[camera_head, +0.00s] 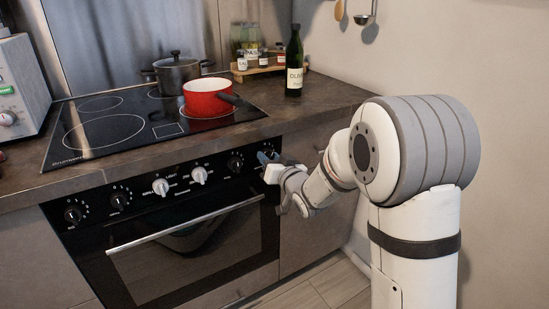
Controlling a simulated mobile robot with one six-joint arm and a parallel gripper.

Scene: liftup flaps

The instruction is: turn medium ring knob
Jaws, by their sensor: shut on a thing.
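The oven's black control panel (140,193) carries a row of knobs. Two white knobs sit in the middle, the left one (160,186) and the right one (199,175). Black knobs flank them: a far-left one (73,214), one beside it (119,200) and one to the right (235,162). The labels are too small to tell which is the medium ring knob. My gripper (267,158) is at the panel's right end, shut on the rightmost knob, which its fingers mostly hide. That knob's turn angle cannot be seen.
The oven door handle (185,224) juts out below the panel. Above, a red pot (208,97) and a dark lidded pot (176,72) stand on the glass hob (100,128). An oil bottle (294,65) and spice rack (258,68) stand behind on the counter.

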